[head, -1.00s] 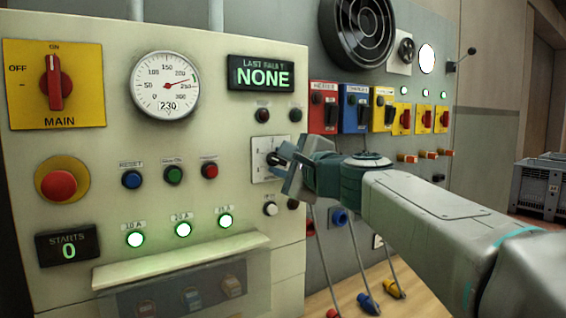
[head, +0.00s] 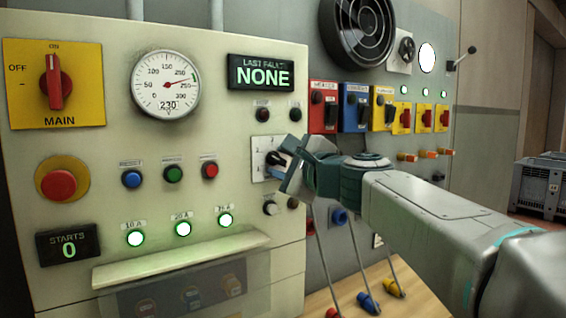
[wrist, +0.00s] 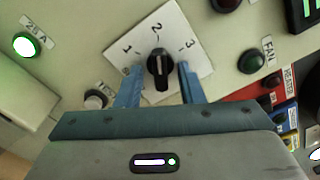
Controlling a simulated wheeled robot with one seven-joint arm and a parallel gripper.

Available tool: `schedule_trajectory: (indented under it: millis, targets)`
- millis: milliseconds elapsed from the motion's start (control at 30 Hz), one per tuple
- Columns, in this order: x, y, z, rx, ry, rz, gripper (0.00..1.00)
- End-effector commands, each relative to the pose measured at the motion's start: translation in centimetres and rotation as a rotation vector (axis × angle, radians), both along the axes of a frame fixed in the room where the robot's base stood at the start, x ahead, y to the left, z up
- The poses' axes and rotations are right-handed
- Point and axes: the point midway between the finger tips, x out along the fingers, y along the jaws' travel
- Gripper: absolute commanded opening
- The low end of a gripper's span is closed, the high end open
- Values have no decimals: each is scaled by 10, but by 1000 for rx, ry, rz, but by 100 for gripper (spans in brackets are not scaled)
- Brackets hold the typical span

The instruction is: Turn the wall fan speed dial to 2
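A black rotary dial (wrist: 159,68) sits on a white plate (wrist: 196,66) marked 1, 2 and 3 in the wrist view. A pale mark on the dial's upper part appears to point toward the 2. In the head view the white plate (head: 258,143) is on the cream panel's right side, with the dial partly hidden by my gripper. My gripper (wrist: 160,80) has its two blue fingers on either side of the dial, with a visible gap to each side. It is open; it also shows in the head view (head: 282,163).
A round wall fan (head: 357,32) is on the grey wall, with another small dial (head: 406,50) beside it. Close to the plate are a green button (wrist: 251,61), a red button (wrist: 224,4) and a white button (wrist: 96,99). Coloured switch boxes (head: 355,107) stand to the right.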

Motion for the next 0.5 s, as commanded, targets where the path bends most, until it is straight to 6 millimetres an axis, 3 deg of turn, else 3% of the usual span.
schedule_trajectory:
  millis: [267, 500]
  targets:
    - [-7, -4, 1, 0, -4, 0, 35]
    - [-41, -28, 1, 0, -5, -2, 35]
